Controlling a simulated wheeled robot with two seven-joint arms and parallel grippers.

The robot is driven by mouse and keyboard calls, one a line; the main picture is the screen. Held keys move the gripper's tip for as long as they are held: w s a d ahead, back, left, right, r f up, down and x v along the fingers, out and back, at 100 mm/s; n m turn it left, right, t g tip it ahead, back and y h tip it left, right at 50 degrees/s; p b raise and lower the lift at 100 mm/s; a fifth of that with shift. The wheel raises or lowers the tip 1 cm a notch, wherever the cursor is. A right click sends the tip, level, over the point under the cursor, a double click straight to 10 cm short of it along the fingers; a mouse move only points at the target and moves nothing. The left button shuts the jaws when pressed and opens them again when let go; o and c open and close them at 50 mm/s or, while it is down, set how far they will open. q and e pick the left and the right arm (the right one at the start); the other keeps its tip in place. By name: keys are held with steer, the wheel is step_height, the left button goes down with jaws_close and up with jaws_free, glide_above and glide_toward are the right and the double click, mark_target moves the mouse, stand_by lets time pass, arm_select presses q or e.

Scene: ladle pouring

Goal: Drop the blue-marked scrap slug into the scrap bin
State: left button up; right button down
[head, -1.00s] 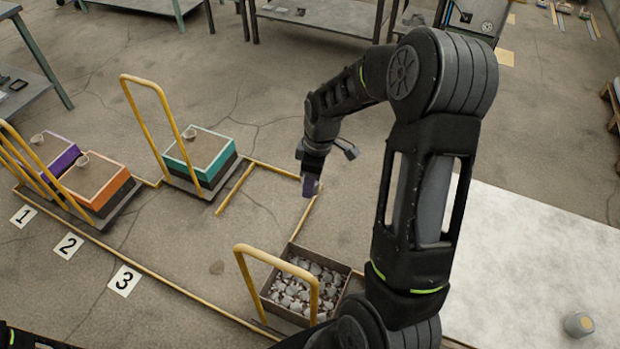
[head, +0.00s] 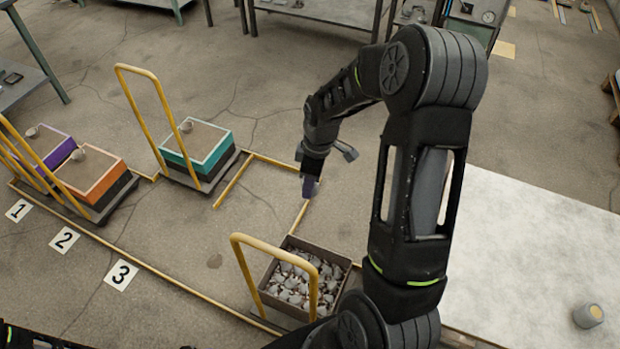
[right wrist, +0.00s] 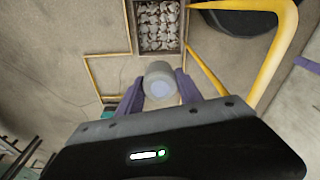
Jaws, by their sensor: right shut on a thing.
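My right gripper (head: 310,188) is above the floor, behind the scrap bin in the head view. In the right wrist view its purple fingers (right wrist: 159,92) are shut on a grey cylindrical slug with a pale blue end, the blue-marked slug (right wrist: 159,72). The fingers hide the slug in the head view. The scrap bin (head: 346,264) is a brown open box full of grey scrap pieces on a yellow-handled cart. It shows beyond the slug in the right wrist view (right wrist: 131,28), apart from it. My left gripper is out of view.
A yellow cart handle (head: 238,262) rises at the bin's near left. Carts with purple (head: 56,158), orange (head: 98,190) and teal (head: 212,160) boxes stand to the left. A grey slug with a yellow-orange end (head: 588,315) sits on the pale table (head: 540,245) at right.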

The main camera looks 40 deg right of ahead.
steer(key=shift+f, duration=0.1)
steer(key=c, duration=0.7)
jaws_free()
steer(key=r, duration=0.5)
steer(key=r+b, duration=0.1)
steer(key=r, duration=0.1)
steer(key=shift+s+d+r, duration=0.3)
steer(key=shift+s+r, duration=0.05)
steer(key=shift+s, duration=0.05)
